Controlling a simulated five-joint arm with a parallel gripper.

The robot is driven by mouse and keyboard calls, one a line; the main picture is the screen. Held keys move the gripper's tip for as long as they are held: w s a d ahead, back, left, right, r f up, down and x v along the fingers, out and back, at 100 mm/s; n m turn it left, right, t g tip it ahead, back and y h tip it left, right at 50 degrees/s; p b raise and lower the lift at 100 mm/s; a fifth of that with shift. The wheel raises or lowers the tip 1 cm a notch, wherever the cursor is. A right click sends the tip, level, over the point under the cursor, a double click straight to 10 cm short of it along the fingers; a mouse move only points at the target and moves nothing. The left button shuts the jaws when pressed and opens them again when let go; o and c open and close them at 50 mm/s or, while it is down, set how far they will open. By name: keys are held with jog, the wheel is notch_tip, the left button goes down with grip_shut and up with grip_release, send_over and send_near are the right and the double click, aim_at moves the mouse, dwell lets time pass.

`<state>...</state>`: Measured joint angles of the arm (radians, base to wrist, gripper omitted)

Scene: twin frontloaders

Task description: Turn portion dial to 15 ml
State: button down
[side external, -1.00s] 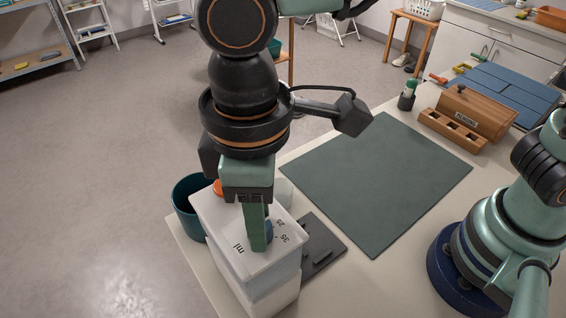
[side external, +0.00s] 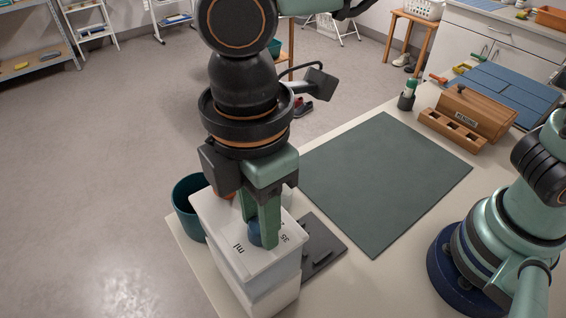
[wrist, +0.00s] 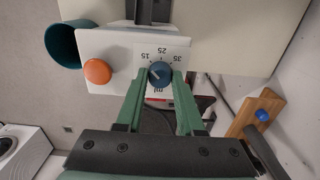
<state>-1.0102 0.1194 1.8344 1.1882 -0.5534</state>
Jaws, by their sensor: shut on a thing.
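The blue portion dial (wrist: 160,75) sits on the white top of the dispenser (wrist: 108,45), ringed by the printed marks 15, 25 and 35, with "ml" on the near side. Its pale pointer line lies toward the upper left, on the 15 side; the exact mark is too small to tell. My gripper (side external: 263,240) points down from above, its two green fingers shut on the dial from opposite sides. In the side view, the dial (side external: 254,233) shows partly between the fingers.
An orange knob (wrist: 97,71) sits on the dispenser beside the dial. A teal cup (side external: 187,212) stands against its left side. A dark plate (side external: 323,249) lies to its right. The green mat (side external: 385,180) is clear, with a wooden box (side external: 478,113) behind it.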

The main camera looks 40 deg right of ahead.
jog(key=shift+r, duration=0.1)
dwell(0.4)
jog(key=c, duration=0.5)
grip_release()
notch_tip(320, 180, up, 12)
jog(key=shift+d, duration=0.1)
